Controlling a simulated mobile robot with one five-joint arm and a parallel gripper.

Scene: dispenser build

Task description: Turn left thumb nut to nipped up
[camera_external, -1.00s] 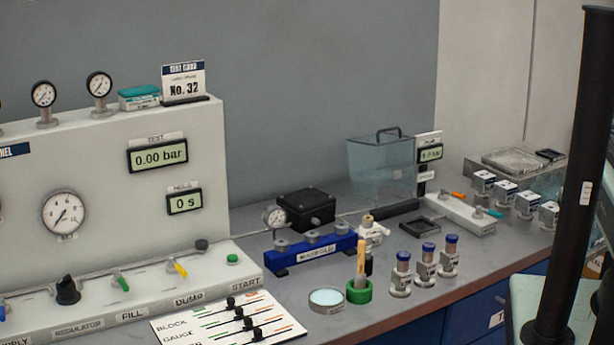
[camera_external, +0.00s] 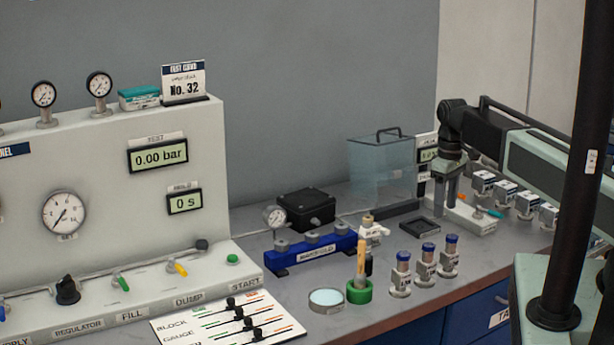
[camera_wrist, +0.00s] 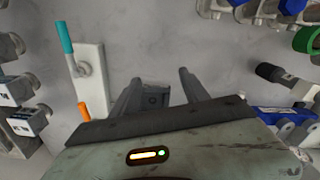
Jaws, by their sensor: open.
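I cannot tell for sure which part is the left thumb nut. Grey round knobs stand on the blue manifold (camera_external: 310,254), which lies mid-bench in the external view; the leftmost knob (camera_external: 281,245) is beside a small gauge. Part of the blue manifold also shows at the right of the wrist view (camera_wrist: 285,115). My gripper (camera_external: 445,201) is open and empty, pointing down above the right part of the bench, to the right of the manifold and apart from it.
A white block (camera_external: 478,222) with teal and orange levers is close to my gripper. A flat black tray (camera_external: 420,231) lies nearby. A clear box (camera_external: 381,170) stands behind. Blue-capped fittings (camera_external: 426,265) and a green ring holder (camera_external: 359,292) stand in front. Grey bench between them is free.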

